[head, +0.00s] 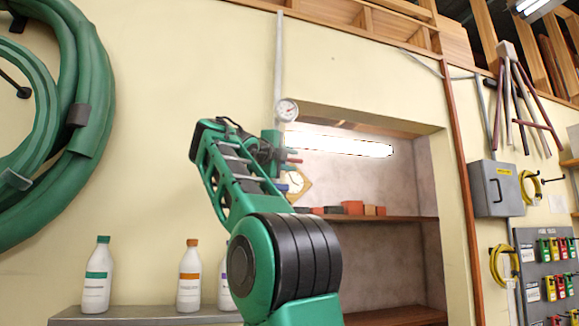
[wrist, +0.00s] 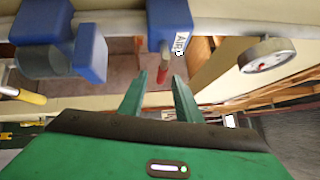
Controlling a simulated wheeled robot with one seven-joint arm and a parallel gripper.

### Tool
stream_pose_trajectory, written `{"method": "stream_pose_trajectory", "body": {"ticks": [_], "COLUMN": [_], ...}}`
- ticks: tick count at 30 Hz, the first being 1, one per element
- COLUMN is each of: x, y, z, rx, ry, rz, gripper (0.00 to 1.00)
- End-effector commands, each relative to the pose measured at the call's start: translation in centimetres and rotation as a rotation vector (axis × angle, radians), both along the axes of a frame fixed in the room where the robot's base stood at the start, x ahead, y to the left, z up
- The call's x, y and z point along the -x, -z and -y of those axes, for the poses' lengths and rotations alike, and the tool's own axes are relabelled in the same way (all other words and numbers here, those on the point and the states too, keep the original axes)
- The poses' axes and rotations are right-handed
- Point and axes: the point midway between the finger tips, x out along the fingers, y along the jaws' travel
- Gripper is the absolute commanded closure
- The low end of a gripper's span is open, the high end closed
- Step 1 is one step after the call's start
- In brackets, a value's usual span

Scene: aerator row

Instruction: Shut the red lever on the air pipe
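The red lever (wrist: 162,73) hangs from a blue valve body marked AIR (wrist: 165,25) in the wrist view, its tip pointing toward my gripper. My gripper (wrist: 160,78) is open, with its two green fingers apart and nothing held. The lever's end shows in the gap between the fingertips; I cannot tell whether it is inside the gap or just beyond it. In the head view my green arm reaches up to the pipe (head: 279,60) below the gauge, and the wrist hides much of the valve there.
A round gauge (wrist: 265,55) is right of the lever. A recess with a shelf (head: 400,217) lies behind the arm. Bottles (head: 189,278) stand on a lower ledge.

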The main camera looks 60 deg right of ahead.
Motion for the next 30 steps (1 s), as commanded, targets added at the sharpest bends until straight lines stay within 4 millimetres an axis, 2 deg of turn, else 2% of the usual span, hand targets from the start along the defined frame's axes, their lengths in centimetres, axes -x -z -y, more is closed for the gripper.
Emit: {"method": "stream_pose_trajectory", "body": {"ticks": [1,6,12,30], "x": [0.0,0.4,0.7,0.9], "y": [0.1,0.5,0.8,0.9], "z": [-1.0,-3.7,-5.8,-6.3], "rx": [0.0,-0.001,-0.001,-0.001], "ry": [-0.005,-0.004,0.0,0.002], "rz": [0.0,-0.001,-0.001,-0.001], "gripper": [0.69,0.69,0.69,0.69]}}
